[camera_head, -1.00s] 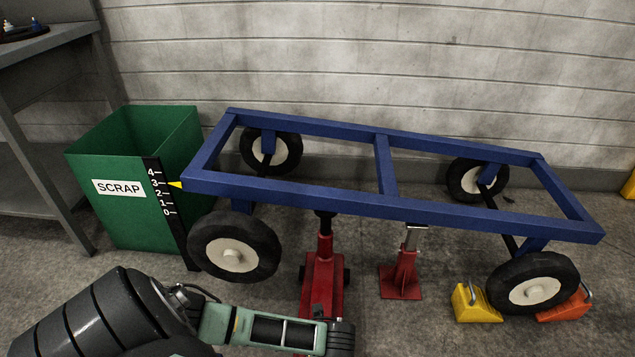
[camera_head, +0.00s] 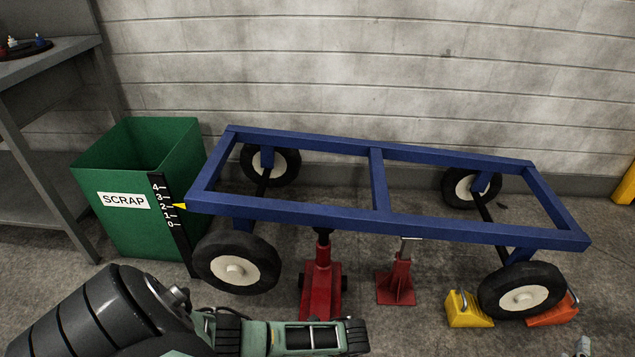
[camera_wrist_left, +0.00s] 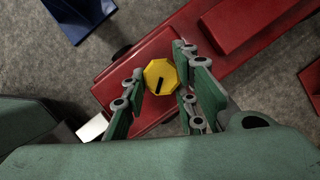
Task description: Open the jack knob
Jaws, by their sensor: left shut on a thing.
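The yellow octagonal jack knob (camera_wrist_left: 160,77) with a black slot-like mark sits on the red jack (camera_wrist_left: 120,80) in the left wrist view. My left gripper (camera_wrist_left: 160,68) has its two fingers on either side of the knob, shut on it. In the head view the red jack (camera_head: 321,287) stands under the near rail of the blue cart frame (camera_head: 300,212); the knob and fingertips are hidden there behind my left arm. A yellow pointer (camera_head: 174,206) on the frame stands near 2 on the black scale (camera_head: 176,230).
A red jack stand (camera_head: 397,284) is under the frame, right of the jack. Yellow (camera_head: 468,312) and orange (camera_head: 553,315) chocks flank the near right wheel (camera_head: 521,292). A green scrap bin (camera_head: 150,235) and grey bench (camera_head: 45,50) stand at left.

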